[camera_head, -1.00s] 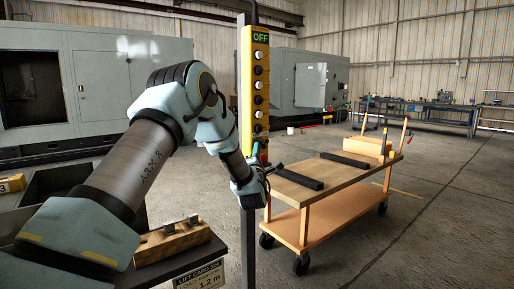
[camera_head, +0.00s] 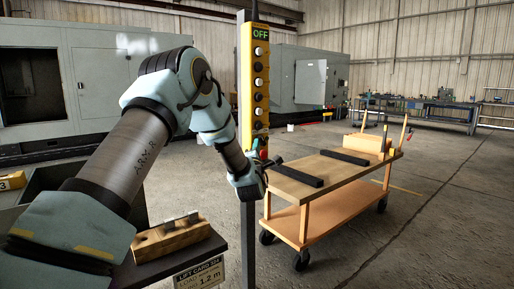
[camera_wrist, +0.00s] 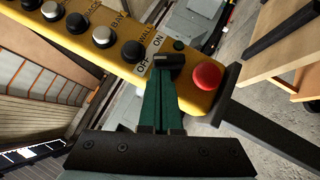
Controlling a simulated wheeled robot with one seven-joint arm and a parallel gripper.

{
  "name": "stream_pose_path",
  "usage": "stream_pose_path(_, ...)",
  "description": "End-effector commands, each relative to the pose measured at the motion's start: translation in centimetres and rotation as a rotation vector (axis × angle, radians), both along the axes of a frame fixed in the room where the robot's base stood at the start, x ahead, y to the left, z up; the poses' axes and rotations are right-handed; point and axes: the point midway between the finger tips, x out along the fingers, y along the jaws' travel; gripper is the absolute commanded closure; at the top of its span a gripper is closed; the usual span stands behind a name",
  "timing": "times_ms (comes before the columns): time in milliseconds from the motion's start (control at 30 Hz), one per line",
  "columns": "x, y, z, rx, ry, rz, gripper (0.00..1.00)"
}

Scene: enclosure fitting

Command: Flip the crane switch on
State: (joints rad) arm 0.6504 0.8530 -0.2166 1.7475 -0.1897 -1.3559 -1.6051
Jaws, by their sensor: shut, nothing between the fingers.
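The yellow crane control box (camera_head: 246,75) hangs on a dark upright post, and its top display (camera_head: 260,35) reads OFF. In the wrist view the box (camera_wrist: 110,52) runs diagonally, with the OFF label (camera_wrist: 142,68) and ON label (camera_wrist: 158,40) near its lower end. My gripper (camera_wrist: 170,66) is shut and empty, its green fingers reaching to the panel beside these labels. The fingertips cover the switch area, so I cannot tell the lever's position or whether they touch it. In the head view my gripper (camera_head: 258,153) is at the box's lower end, partly hidden by my wrist.
A red button (camera_wrist: 207,75) sits close to the right of my fingertips. Black and white push buttons (camera_wrist: 103,36) line the box on the other side. A wooden cart (camera_head: 340,178) stands to the right. A wooden block (camera_head: 172,238) rests on the dark table at front left.

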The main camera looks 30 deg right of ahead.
Motion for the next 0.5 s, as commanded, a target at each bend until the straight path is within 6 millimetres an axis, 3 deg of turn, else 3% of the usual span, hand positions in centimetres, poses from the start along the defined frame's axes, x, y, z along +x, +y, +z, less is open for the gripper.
stream_pose_path(500, -0.03, 0.02, 0.58, 0.111, 0.021, -0.001, 1.0)
